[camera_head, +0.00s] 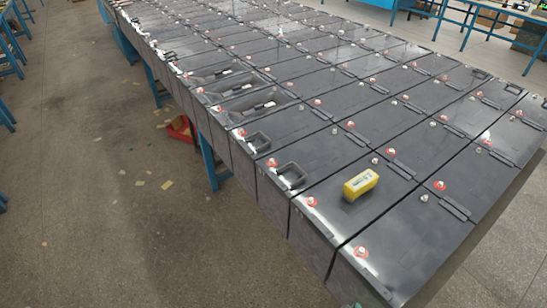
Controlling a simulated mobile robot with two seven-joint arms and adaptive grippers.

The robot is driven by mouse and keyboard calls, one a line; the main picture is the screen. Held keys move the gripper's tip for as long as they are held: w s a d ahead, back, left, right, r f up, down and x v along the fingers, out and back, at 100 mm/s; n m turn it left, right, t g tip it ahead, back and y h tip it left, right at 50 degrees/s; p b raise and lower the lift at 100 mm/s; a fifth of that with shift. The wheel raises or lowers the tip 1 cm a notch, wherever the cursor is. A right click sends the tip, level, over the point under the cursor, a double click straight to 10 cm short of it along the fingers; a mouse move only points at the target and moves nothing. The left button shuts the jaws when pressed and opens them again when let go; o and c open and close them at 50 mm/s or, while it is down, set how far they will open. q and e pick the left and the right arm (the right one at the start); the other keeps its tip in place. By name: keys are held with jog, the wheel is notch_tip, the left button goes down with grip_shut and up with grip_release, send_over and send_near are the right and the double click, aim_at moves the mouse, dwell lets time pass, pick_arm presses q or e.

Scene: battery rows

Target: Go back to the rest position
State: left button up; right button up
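Neither of my grippers shows in the head view, and no arm is seen. Rows of dark grey batteries (415,240) stand close together on a long table with blue legs (208,160). The batteries have red-ringed and silver terminals on top. A yellow device (361,184) with a small display lies on top of a battery near the front, apart from any gripper.
The table's left edge runs from the front to the far left. Bare floor (110,220) with scattered scraps lies to the left. A red bin (182,129) sits on the floor beside the table. Blue workbenches (465,22) stand at the back right.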

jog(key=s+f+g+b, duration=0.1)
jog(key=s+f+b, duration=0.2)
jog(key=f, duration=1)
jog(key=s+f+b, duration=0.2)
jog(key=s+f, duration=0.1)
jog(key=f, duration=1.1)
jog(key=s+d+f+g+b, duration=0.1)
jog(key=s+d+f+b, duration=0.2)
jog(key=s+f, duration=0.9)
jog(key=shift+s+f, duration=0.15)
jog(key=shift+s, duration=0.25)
